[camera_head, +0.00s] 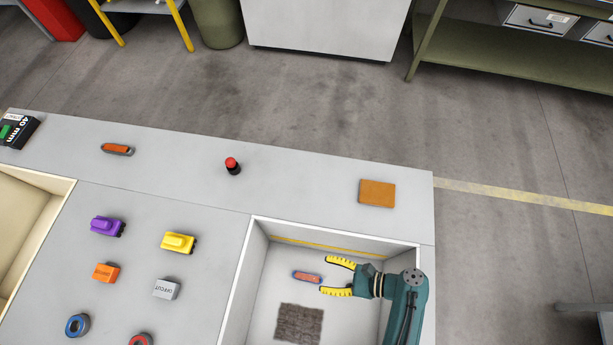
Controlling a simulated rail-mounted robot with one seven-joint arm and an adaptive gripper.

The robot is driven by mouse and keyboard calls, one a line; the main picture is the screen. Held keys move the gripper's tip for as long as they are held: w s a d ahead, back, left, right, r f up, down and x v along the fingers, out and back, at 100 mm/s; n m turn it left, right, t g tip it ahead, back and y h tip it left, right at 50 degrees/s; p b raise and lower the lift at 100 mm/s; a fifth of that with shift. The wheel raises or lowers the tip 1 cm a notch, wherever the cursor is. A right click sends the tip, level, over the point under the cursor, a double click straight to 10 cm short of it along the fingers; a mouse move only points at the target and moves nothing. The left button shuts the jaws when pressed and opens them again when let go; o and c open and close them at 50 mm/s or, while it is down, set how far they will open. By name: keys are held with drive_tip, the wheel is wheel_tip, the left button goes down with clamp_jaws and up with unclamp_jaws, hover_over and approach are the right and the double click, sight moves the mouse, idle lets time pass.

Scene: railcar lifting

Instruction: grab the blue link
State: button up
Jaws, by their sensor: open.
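My gripper (324,275) is over the white-walled bin at the lower right, its two yellow fingers spread apart and pointing left. A small orange-red bar with a bluish edge (307,276) lies in the bin just left of the fingertips. Its right end is close to the gap between them; I cannot tell whether it touches or how high the fingers are. No wholly blue link shows in the bin. A blue ring-shaped piece (72,331) lies on the grey table at the lower left, far from my gripper.
The bin (239,290) also holds a dark brown textured square (299,324). Purple (104,225) and yellow (178,241) blocks, orange (105,272) and grey (166,289) offcuts, and a red ring (141,340) sit left. A red-topped button (233,166) stands behind.

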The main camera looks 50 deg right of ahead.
wheel_tip(320, 180, down, 26)
drive_tip(key=b, duration=2.9)
approach(305, 277)
drive_tip(key=x, duration=0.2)
drive_tip(key=shift+w+f, duration=0.25)
drive_tip(key=shift+f, duration=0.1)
drive_tip(key=b+x, duration=0.3)
drive_tip(key=x, duration=0.4)
drive_tip(key=shift+w+a, duration=0.2)
drive_tip(key=shift+w, duration=0.05)
drive_tip(key=shift+s+r, duration=0.1)
clamp_jaws()
drive_tip(key=shift+d, duration=0.1)
